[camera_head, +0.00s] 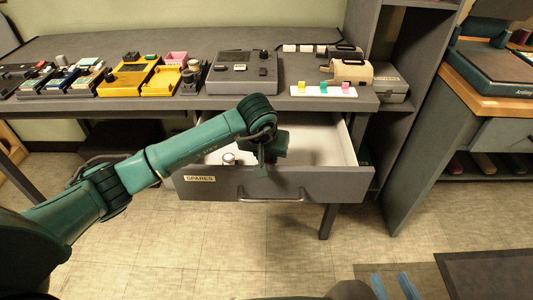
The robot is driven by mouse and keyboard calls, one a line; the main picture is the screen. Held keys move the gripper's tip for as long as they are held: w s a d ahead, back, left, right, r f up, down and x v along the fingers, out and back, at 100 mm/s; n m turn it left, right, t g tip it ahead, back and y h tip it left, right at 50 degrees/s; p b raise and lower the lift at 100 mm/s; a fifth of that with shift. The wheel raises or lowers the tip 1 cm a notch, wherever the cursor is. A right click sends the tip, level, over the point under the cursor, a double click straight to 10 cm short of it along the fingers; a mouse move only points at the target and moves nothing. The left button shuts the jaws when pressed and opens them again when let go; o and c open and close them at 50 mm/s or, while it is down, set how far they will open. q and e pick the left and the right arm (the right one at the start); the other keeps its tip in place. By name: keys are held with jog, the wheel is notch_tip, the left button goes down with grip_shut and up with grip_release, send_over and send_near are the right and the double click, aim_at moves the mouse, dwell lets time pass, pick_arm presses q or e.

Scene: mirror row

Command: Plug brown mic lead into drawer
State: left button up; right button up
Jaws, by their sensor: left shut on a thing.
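The grey drawer (320,184), labelled SPARES, is pulled open below the table. Its pale interior shows at the right side. My left gripper (262,160) points down over the drawer's front part, with the green forearm coming in from the left. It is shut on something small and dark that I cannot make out. A dark block (275,142) shows just behind the gripper, partly hidden. I cannot pick out a brown mic lead or a socket. My right gripper is not in view.
A small silvery round thing (228,158) is in the drawer's left part. Above, the table (205,42) carries a grey console (243,72), yellow units (127,78) and a white strip (322,90) with coloured pieces. A shelf unit (412,120) stands close on the right. The floor in front is mostly clear.

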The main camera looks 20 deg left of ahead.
pick_arm(q)
jog(key=shift+f+b, duration=0.35)
jog(key=shift+f, duration=0.1)
pick_arm(e)
jog(key=shift+f, duration=0.4)
pick_arm(q)
jog(key=o, duration=1)
jog(key=shift+o, duration=0.2)
jog(key=shift+v, duration=0.8)
jog(key=p+v, duration=0.2)
jog(key=v, duration=0.9)
jog(key=shift+r, duration=0.3)
pick_arm(e)
jog(key=shift+r, duration=0.95)
